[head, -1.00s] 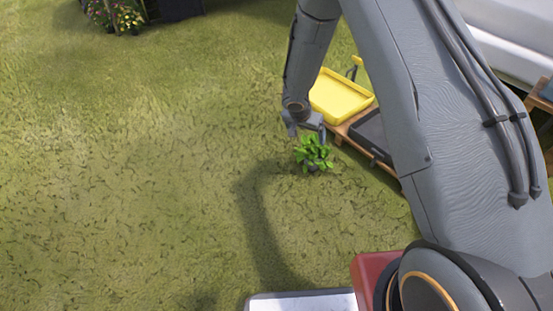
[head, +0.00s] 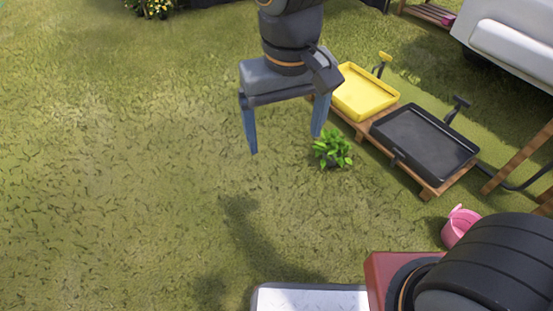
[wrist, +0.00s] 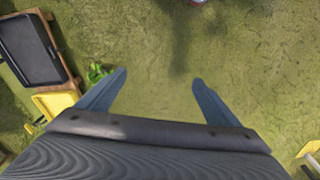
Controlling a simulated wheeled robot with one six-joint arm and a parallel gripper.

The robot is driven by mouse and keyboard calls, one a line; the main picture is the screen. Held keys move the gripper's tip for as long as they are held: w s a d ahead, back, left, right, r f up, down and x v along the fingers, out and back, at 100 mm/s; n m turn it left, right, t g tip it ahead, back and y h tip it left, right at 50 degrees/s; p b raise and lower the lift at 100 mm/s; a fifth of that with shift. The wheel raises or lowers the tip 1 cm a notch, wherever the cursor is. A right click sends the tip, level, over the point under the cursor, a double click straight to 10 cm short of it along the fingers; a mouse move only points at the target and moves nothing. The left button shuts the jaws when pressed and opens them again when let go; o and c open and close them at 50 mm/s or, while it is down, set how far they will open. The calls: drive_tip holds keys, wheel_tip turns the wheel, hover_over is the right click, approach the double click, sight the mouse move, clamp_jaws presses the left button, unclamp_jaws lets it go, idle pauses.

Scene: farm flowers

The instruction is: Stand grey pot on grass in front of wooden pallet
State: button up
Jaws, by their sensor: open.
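A leafy green plant (head: 333,147) stands upright on the grass, just in front of the wooden pallet (head: 428,191). Its leaves hide nearly all of its pot, so the pot's colour is not clear. My gripper (head: 285,143) is open and empty, raised above the grass to the left of the plant in the head view. In the wrist view the plant (wrist: 97,73) shows beside one finger of my open gripper (wrist: 160,77), outside the jaws. The pallet's edge (wrist: 52,103) is at the left there.
A yellow tray (head: 365,93) and a black tray (head: 425,142) lie on the pallet. A pink bucket (head: 460,227) stands at the right. Potted flowers (head: 152,8) are at the far back left. The grass at left and middle is clear.

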drive_tip(key=s+a+r+n+g+y, duration=0.1)
drive_tip(key=s+r+n, duration=0.1)
drive_tip(key=s, duration=0.7)
drive_tip(key=shift+n, duration=0.4)
drive_tip(key=shift+s+r+m+y+p, duration=0.1)
drive_tip(key=shift+r+m+y+p, duration=0.2)
drive_tip(key=shift+r+p, duration=0.4)
